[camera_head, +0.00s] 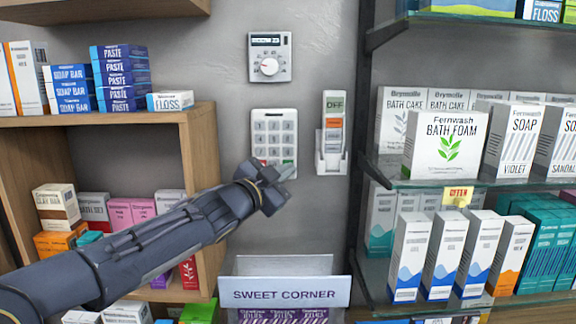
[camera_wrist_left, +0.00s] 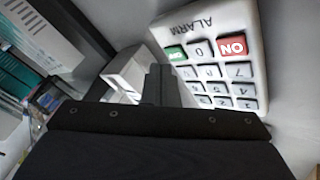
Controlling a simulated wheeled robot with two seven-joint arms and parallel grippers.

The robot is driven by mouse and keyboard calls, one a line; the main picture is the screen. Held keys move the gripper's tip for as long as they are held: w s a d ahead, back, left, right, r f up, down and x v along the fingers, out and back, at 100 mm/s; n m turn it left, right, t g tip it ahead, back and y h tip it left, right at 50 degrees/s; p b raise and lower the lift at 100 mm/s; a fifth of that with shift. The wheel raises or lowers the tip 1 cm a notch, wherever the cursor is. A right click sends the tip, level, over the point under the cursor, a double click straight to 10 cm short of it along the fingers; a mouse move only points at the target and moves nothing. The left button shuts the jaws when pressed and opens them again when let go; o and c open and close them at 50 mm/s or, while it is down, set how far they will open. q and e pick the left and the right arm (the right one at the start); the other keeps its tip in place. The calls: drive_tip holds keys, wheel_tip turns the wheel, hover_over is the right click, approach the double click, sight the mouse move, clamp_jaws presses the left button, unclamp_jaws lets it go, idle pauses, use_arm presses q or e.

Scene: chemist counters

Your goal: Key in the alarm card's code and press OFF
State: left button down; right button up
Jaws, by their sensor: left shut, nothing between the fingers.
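The white alarm keypad (camera_head: 274,130) is on the grey wall, with grey number keys, a red key at lower left and a green key (camera_head: 289,163) at lower right. In the left wrist view the keypad (camera_wrist_left: 215,65) appears upside down, with the word ALARM, a red ON key (camera_wrist_left: 233,45) and the green key (camera_wrist_left: 175,53). My left gripper (camera_head: 285,172) is shut and empty, its tips close by the green key. I cannot tell whether they touch it. My right gripper is not in view.
A dial thermostat (camera_head: 269,57) is above. Stocked wooden shelves (camera_head: 200,150) stand left, glass shelves (camera_head: 470,184) right, and a SWEET CORNER box (camera_head: 285,294) below.

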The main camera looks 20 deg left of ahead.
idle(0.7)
use_arm(q)
drive_tip(key=shift+w+a+p, duration=0.15)
drive_tip(key=shift+w+p, duration=0.2)
drive_tip(key=shift+w, duration=0.1)
drive_tip(key=shift+w+a, duration=0.1)
drive_tip(key=shift+w, duration=0.15)
idle(0.5)
drive_tip(key=shift+s, duration=0.1)
drive_tip(key=shift+s+d, duration=0.2)
drive_tip(key=shift+s, duration=0.4)
drive_tip(key=s+b, duration=0.1)
drive_tip(key=s, duration=0.1)
drive_tip(key=s+d+b, duration=0.1)
drive_tip(key=s, duration=0.1)
drive_tip(key=shift+s+d+b, duration=0.2)
drive_tip(key=shift+s+b, duration=0.1)
drive_tip(key=shift+s, duration=0.1)
